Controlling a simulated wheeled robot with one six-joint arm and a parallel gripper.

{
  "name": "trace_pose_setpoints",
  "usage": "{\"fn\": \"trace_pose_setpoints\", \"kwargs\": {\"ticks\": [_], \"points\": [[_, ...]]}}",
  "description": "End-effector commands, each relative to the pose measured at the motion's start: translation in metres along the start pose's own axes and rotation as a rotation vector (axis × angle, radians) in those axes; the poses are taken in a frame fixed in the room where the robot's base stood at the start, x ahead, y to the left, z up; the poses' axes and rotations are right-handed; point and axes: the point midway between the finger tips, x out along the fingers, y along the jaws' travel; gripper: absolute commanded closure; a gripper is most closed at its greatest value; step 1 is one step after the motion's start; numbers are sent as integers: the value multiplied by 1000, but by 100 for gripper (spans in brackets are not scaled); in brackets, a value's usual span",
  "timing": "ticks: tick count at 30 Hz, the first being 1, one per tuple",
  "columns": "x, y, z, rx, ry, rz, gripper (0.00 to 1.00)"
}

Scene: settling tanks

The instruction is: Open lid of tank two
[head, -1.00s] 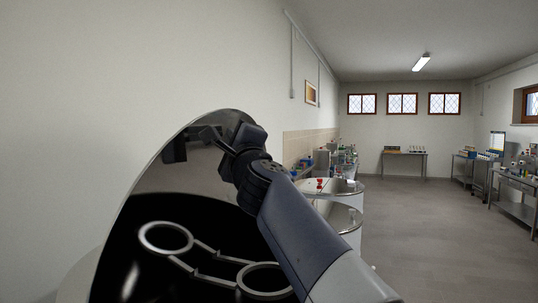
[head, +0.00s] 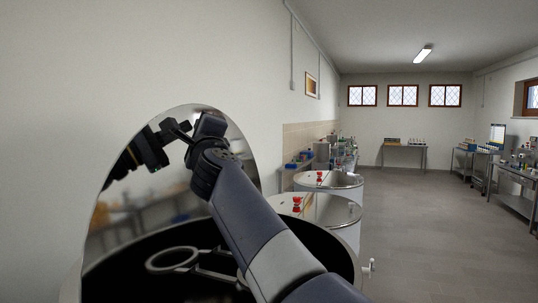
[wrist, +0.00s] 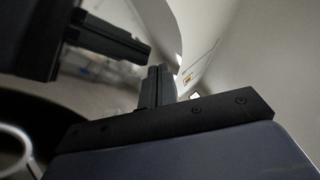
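The nearest tank (head: 350,250) stands open in the head view, its round mirror-like lid (head: 140,205) tilted steeply up beside the wall. The dark inside holds a frame with pale rings (head: 172,268). My arm reaches across the opening, and my gripper (head: 178,130) is in front of the lid's upper part. A dark reflection of it shows in the lid. In the wrist view, my gripper's fingers (wrist: 157,78) are together with nothing seen between them. Whether they touch the lid cannot be told. No tank number is legible.
A second tank (head: 345,232) and a third tank (head: 350,190) stand in a row behind, with flat shut lids and red fittings (head: 297,203). The wall is close on the left. Benches with bottles line the far right. The grey floor (head: 430,230) is clear.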

Motion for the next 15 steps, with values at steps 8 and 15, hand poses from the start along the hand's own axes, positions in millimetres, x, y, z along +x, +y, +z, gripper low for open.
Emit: {"fn": "trace_pose_setpoints", "kwargs": {"ticks": [8, 15], "points": [[0, 0, 0, 1, -1, 0, 100], [-18, 2, -1, 1, -1, -1, 100]]}}
